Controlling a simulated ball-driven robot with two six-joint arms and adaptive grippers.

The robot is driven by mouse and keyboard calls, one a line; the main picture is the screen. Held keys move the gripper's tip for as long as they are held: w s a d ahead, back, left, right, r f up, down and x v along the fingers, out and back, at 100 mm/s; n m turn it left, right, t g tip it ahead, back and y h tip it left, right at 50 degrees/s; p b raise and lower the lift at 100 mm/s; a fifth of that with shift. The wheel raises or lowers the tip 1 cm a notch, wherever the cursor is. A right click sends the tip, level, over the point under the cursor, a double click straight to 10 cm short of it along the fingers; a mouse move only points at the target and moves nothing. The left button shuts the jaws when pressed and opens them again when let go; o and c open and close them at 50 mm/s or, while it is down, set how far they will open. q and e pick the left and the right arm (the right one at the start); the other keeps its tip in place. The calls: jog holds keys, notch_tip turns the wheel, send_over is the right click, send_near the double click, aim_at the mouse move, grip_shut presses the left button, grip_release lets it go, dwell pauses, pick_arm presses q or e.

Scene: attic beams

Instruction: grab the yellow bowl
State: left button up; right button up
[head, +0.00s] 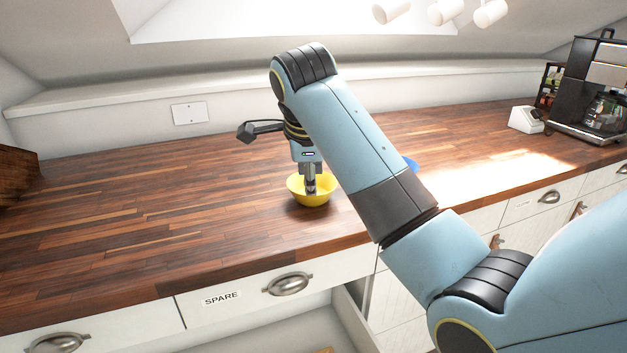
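The yellow bowl (298,197) sits upright on the wooden counter, left of my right forearm. My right gripper (310,190) points straight down with its fingertips inside the bowl's opening. The fingers look close together, but the tips are partly hidden by the bowl. I cannot tell whether they touch the bowl or grip its wall. My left gripper is not in view.
A blue object (411,164) shows partly behind my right arm. A coffee machine (590,95) and a small white device (525,120) stand at the far right. A lower drawer (345,325) is open below the counter.

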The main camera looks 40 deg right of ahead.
jog(key=shift+m, duration=0.6)
jog(key=w+d+f, duration=0.1)
jog(key=w+f, duration=0.1)
jog(key=f, duration=0.1)
jog(key=shift+w+d, duration=0.4)
jog(key=x, duration=0.5)
jog(key=shift+w, duration=0.1)
jog(key=shift+w+d+f, duration=0.1)
jog(key=shift+f, duration=0.15)
grip_shut()
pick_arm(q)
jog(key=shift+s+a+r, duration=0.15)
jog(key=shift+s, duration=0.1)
